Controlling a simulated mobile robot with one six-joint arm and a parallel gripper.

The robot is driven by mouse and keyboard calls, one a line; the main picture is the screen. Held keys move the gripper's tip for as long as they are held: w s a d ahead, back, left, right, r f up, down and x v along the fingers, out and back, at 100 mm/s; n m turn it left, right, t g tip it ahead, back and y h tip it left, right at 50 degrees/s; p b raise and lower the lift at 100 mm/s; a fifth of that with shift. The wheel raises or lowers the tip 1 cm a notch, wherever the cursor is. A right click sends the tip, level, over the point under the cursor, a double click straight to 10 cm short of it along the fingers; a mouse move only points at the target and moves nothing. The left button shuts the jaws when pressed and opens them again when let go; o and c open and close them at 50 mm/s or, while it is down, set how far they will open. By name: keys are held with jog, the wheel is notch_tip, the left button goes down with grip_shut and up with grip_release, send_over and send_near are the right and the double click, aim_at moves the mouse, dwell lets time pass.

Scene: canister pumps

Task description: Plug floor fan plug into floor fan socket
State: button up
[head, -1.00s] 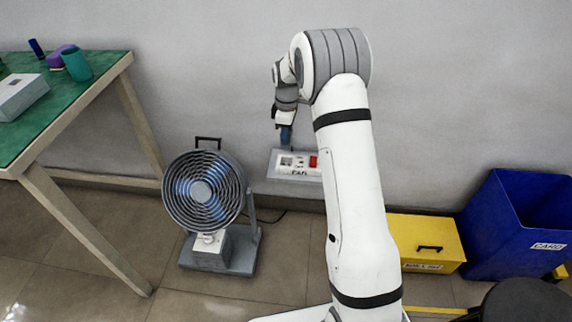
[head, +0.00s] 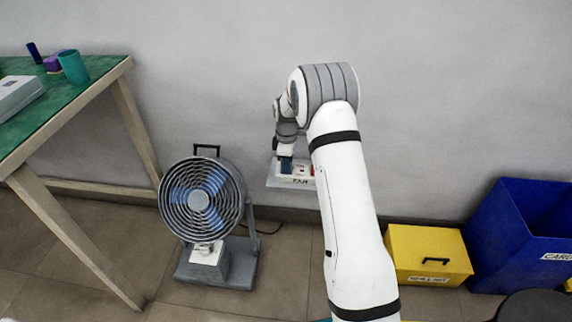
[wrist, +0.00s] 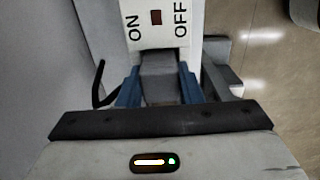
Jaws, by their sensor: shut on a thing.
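The floor fan (head: 203,198) stands on the floor with a grey base. The white socket panel (head: 300,182), marked FAN, is on a grey mount low at the wall, right of the fan. My gripper (head: 286,163) is at this panel and hides part of it. In the wrist view, my gripper's blue fingers (wrist: 160,88) are shut on a grey block, seemingly the floor fan plug (wrist: 160,70). The plug meets the edge of a white face with ON, OFF and a dark red square (wrist: 157,18). The socket opening is hidden; I cannot tell whether the plug is seated.
A green-topped table (head: 70,100) stands at the left. A yellow box (head: 428,256) and a blue bin (head: 520,235) stand at the right. A dark cable (head: 270,228) lies by the wall. In the wrist view, a black curved piece (wrist: 98,84) is left of the fingers.

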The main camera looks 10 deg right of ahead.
jog(key=o, duration=1)
jog(key=shift+f, duration=0.1)
jog(key=shift+c, duration=0.2)
